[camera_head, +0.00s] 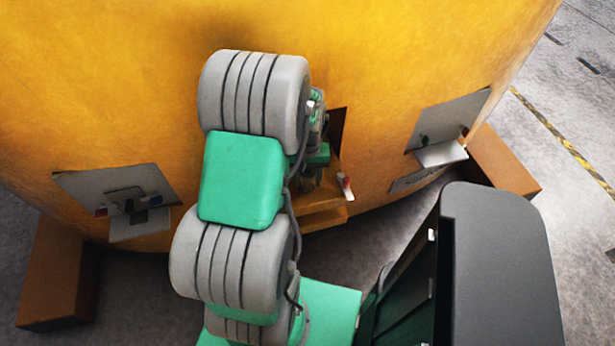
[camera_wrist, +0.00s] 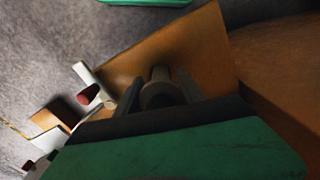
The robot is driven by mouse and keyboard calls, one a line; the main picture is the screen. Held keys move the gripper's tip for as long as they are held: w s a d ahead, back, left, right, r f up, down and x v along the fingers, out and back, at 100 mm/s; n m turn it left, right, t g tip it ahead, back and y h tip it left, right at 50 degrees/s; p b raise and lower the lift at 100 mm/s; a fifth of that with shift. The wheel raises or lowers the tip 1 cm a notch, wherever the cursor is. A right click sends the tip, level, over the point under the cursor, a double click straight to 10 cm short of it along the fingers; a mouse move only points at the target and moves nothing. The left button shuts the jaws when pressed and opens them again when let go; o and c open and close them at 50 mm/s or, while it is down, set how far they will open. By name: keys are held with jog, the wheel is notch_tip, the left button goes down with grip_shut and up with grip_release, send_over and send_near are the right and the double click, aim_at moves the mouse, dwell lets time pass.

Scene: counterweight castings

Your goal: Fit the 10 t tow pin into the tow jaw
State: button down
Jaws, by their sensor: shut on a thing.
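The tow jaw (camera_head: 328,213) is an orange-brown shelf-like bracket on the front of the large yellow casting; its plate (camera_wrist: 205,47) fills the upper middle of the wrist view. My gripper (camera_wrist: 157,86) is over this plate, its two dark fingers shut on a dull grey round piece, which I take as the tow pin (camera_wrist: 160,97). Only its ring-like top and a short stem show. The lower part of the pin and the hole are hidden, so I cannot tell how far in it sits. In the head view my arm hides most of the gripper (camera_head: 310,180).
A small grey and white piece with a red end (camera_head: 345,186) is at the jaw's right edge. Grey plates with ledges sit on the casting at left (camera_head: 75,182) and right (camera_head: 450,115). Orange-brown blocks (camera_head: 55,280) stand beside the casting. Open floor lies at far right.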

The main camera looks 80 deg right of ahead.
jog(key=shift+d+f+b, duration=0.1)
jog(key=shift+f+b, duration=0.65)
jog(key=shift+f, duration=0.35)
jog(key=c, duration=1.1)
grip_release()
jog(key=o, duration=0.5)
jog(key=shift+c, duration=0.2)
jog(key=shift+f, duration=0.15)
notch_tip(320, 180, up, 8)
